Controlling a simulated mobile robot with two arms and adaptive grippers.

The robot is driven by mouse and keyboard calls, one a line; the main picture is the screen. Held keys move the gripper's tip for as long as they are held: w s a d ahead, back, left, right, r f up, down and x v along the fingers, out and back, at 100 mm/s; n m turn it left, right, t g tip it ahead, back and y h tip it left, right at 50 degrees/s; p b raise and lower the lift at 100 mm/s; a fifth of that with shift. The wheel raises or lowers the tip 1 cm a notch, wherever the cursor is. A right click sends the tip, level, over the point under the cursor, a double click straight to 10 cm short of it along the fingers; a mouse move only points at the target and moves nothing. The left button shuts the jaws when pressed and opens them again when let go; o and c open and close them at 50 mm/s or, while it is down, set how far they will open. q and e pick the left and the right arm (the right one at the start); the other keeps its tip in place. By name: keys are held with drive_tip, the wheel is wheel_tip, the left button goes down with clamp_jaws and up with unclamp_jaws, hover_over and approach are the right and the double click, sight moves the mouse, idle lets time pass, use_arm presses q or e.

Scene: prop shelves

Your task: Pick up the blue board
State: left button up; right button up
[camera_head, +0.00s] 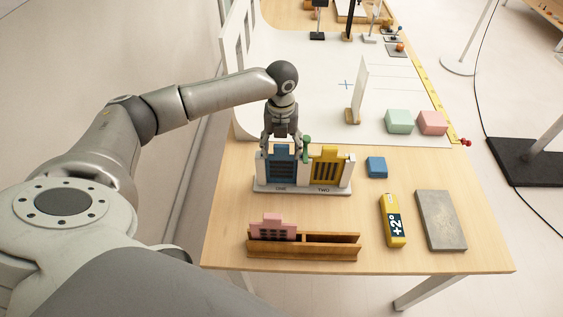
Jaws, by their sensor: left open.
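The blue board (281,170) stands upright in the left slot of a pale rack (300,190), above the label ONE. A yellow board (327,166) stands in the other slot, above the label TWO. My left gripper (282,148) points down right over the blue board. Its fingers are open and come down near the left and right sides of the board's top. I cannot tell whether they touch it. My right gripper is not in view.
A small green piece (307,142) is close to the gripper's right finger. A wooden holder (330,249) with a pink board (272,228) is in front. A blue block (377,167), yellow level (392,220) and grey slab (440,220) lie to the right.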

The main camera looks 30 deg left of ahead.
use_arm(q)
drive_tip(key=c, duration=1.4)
drive_tip(key=shift+r, duration=0.15)
